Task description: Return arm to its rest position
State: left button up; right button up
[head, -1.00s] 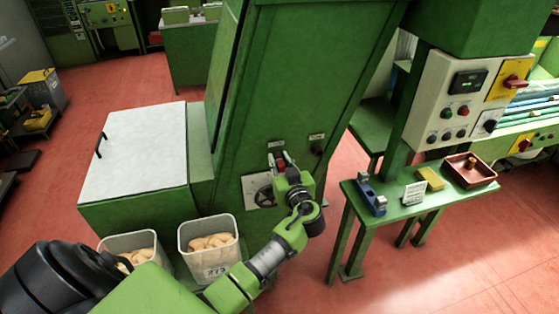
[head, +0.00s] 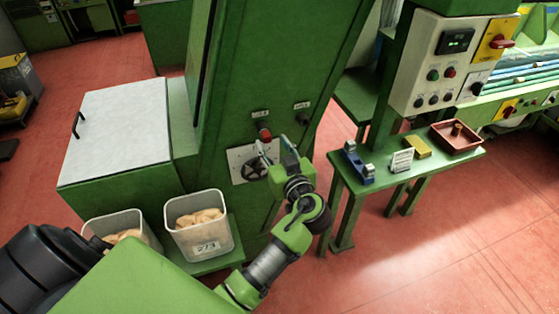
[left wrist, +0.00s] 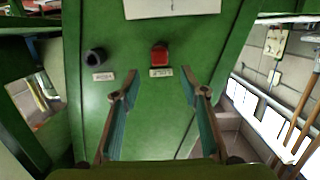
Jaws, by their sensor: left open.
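My left gripper (head: 274,149) is open and empty in front of the tall green machine (head: 225,95). Its two fingers stand wide apart in the left wrist view (left wrist: 158,82). A red button (head: 264,134) is on the machine face just beyond the fingertips. In the left wrist view the red button (left wrist: 159,55) shows between and above the fingertips, with a gap visible. A black knob (left wrist: 95,57) is left of it there. My left arm (head: 270,265) reaches in from the lower left. My right gripper is not in view.
A handwheel (head: 255,172) on a pale plate sits close below the gripper. Two clear bins, one at left (head: 112,224) and one at right (head: 178,212), hold cork-coloured pieces beside my arm. A green side table (head: 345,168) with small items stands right. Red floor is open at lower right.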

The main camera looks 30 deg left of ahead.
pick_arm(q)
jog(key=shift+b+v, duration=0.65)
jog(key=shift+v, duration=2.05)
